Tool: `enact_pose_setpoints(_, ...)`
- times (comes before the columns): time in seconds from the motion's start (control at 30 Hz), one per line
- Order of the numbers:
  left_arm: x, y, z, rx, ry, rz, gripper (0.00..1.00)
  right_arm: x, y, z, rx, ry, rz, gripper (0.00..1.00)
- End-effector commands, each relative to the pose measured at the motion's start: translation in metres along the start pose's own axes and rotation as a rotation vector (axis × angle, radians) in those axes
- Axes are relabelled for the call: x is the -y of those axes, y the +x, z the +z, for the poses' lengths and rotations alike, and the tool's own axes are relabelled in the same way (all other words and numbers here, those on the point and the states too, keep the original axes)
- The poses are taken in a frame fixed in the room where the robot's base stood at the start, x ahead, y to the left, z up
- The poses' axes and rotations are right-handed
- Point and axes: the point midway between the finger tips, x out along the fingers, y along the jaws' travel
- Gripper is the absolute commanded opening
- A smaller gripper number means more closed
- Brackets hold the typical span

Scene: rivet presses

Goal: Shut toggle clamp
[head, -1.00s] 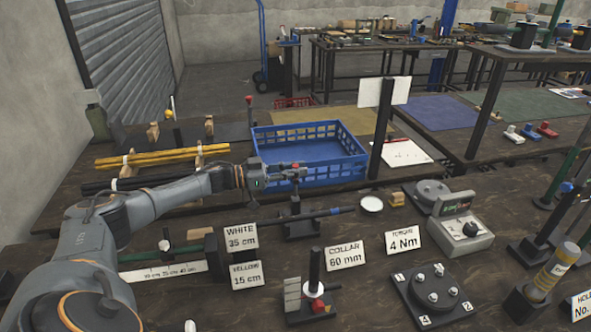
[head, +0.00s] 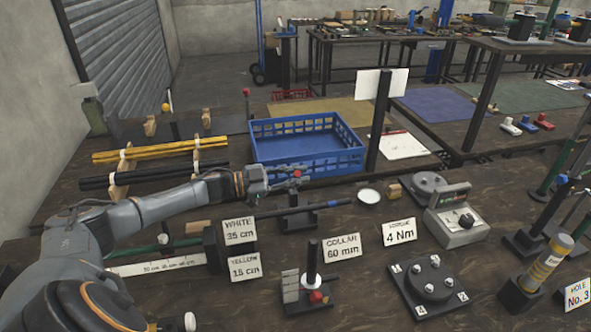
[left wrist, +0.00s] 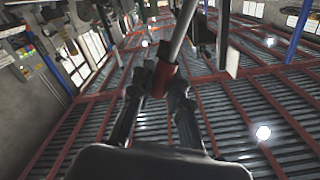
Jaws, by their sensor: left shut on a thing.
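A small red tip (head: 297,173) of the lever shows above the stand, at my left gripper. My left gripper (head: 291,182) reaches in from the left above the stand and is shut on the lever's red grip. In the left wrist view, the red grip (left wrist: 163,80) on a grey shaft (left wrist: 182,35) sits between the two dark fingers (left wrist: 157,105). The clamp's lower linkage is too small to make out. My right gripper is out of view.
A blue crate (head: 308,174) stands just behind the clamp. Label cards (head: 239,231) and a collar stand (head: 312,280) are in front. A torque gauge box (head: 456,216) and a round bolted plate (head: 430,282) stand to the right. Yellow rods (head: 150,152) rest at the left.

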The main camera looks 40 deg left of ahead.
Motion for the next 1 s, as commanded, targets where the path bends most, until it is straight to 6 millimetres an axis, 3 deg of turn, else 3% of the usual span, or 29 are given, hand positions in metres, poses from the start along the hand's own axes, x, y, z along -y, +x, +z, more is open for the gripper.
enact_pose_setpoints(0.3,-0.0114,-0.0001,0.0013,0.001,0.114,0.000,0.00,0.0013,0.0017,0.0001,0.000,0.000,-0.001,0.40)
enact_pose_setpoints(0.77,-0.0128,0.0002,0.0010,0.000,0.130,0.000,0.00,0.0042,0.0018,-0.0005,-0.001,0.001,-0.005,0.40)
enact_pose_setpoints(0.8,-0.0127,0.0002,0.0010,0.000,0.130,0.000,0.19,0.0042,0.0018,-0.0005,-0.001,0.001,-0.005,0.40)
enact_pose_setpoints(0.9,-0.0127,0.0001,0.0010,0.000,0.130,0.000,0.39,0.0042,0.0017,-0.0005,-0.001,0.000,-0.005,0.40)
enact_pose_setpoints(1.0,-0.0127,0.0001,0.0010,0.000,0.130,0.000,0.41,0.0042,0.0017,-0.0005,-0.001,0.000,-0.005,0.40)
